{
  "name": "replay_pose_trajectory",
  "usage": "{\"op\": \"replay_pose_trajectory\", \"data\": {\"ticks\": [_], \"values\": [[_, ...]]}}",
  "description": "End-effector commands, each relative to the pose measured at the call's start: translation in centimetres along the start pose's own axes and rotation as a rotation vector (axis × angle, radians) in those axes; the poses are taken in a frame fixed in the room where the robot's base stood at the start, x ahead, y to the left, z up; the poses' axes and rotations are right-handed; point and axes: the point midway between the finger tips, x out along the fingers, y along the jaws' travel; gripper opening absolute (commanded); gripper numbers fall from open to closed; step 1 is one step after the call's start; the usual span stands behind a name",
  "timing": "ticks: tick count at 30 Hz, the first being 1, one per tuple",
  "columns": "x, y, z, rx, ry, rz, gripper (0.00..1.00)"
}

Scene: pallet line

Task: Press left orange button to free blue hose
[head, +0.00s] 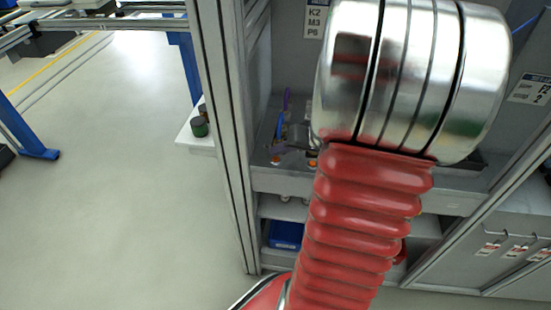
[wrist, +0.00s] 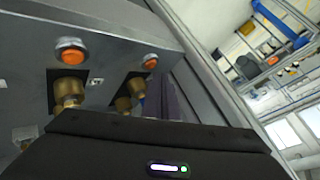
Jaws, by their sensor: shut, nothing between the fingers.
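Two orange buttons in silver collars sit on a grey panel. The wrist view, which looks upside down, shows one button (wrist: 70,57) at left and another (wrist: 150,63) at right, each beside brass fittings. A bit of blue hose (wrist: 141,98) shows at the right-hand fittings. In the head view the blue hose (head: 279,125) rises above the left orange button (head: 276,160); the other button (head: 312,162) is partly behind my arm. My gripper (wrist: 150,125) is shut and empty, its dark body across the bottom of the wrist view, apart from both buttons. Its fingertips are not clear.
A purple hose (head: 287,100) stands by the blue one. A metal frame post (head: 222,120) is left of the panel. A blue bin (head: 285,234) sits on a lower shelf. Dark round containers (head: 199,126) stand on a white ledge. The floor at left is open.

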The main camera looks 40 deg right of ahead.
Motion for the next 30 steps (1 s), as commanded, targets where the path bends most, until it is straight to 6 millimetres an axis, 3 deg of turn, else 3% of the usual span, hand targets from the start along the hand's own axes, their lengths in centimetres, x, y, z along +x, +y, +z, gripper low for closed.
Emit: {"op": "replay_pose_trajectory", "data": {"ticks": [30], "values": [[0.66, 0.38, 0.49, 0.0, -0.001, -0.001, 0.0]]}}
